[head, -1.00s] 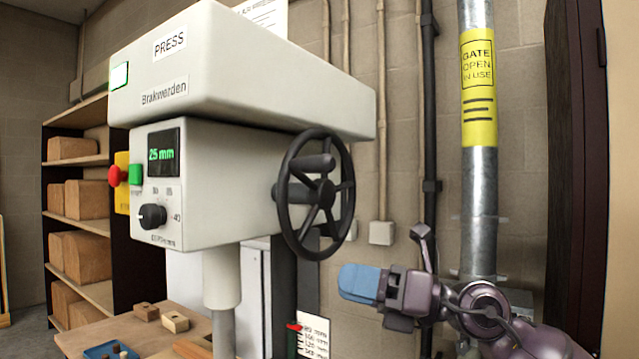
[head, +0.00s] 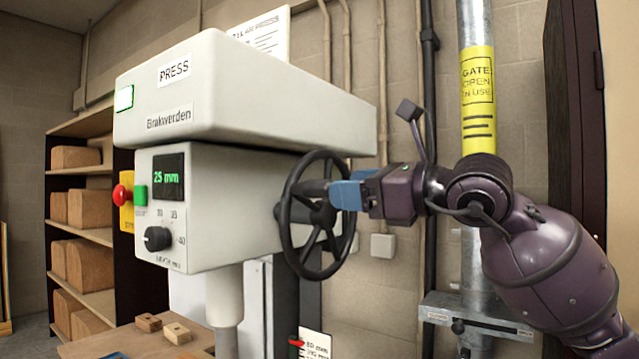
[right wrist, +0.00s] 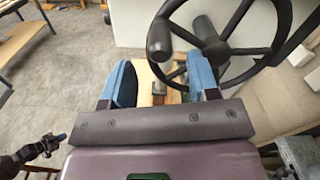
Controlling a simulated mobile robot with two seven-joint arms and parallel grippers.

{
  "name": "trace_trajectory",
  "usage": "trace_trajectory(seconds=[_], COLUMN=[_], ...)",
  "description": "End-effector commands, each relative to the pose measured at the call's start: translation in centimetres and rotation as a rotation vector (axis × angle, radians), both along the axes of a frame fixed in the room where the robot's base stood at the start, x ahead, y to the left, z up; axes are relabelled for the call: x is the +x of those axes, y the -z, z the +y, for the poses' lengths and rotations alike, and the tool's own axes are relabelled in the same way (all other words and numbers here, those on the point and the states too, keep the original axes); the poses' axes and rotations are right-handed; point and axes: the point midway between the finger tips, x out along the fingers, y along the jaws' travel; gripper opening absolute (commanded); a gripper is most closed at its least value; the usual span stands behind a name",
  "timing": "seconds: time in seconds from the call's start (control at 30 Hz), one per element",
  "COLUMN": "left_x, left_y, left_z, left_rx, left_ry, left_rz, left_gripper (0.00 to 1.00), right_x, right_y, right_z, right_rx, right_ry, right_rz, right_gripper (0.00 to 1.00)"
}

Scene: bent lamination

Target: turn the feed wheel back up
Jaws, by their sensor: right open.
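The feed wheel (head: 322,214) is a black spoked handwheel on the right side of the white press. It also shows in the right wrist view, hub (right wrist: 214,50) at upper right. Its crank handle (head: 311,188) sticks out toward my right gripper (head: 340,194), whose blue fingers are at the wheel's right side and overlap it in the head view. In the right wrist view the two blue fingers stand apart, the gap empty, and the handle's round end (right wrist: 159,36) lies just beyond the fingertips. Whether a finger touches the handle cannot be told.
The press (head: 235,105) display reads 25 mm, with a red button (head: 122,194) and a dial on its front. A wooden table (head: 125,343) with small blocks stands below. A steel post (head: 472,120) with a yellow sign stands behind my right arm. Shelves are at left.

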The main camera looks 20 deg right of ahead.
Motion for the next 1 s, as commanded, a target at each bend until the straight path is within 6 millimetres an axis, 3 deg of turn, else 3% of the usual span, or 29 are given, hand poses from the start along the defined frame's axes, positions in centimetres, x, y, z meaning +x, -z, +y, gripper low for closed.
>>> trace_trajectory(seconds=[0.4,0.8,1.0], left_x=[0.5,0.1,-0.2], left_y=[-1.9,-1.7,-1.5], left_z=[-0.1,0.0,0.0], left_rx=[-0.001,-0.001,-0.001], left_ry=[0.001,-0.001,-0.003], left_rz=[-0.015,-0.007,0.0], left_gripper=[0.0,0.0,0.0], right_x=[4.4,4.9,4.9], right_y=[-0.1,0.1,0.0], right_z=[3.5,3.9,3.9], right_rx=[0.002,0.0,0.0], right_ry=[-0.002,-0.002,-0.002], right_rz=[0.001,0.001,0.001], right_gripper=[0.55,0.55,0.26])
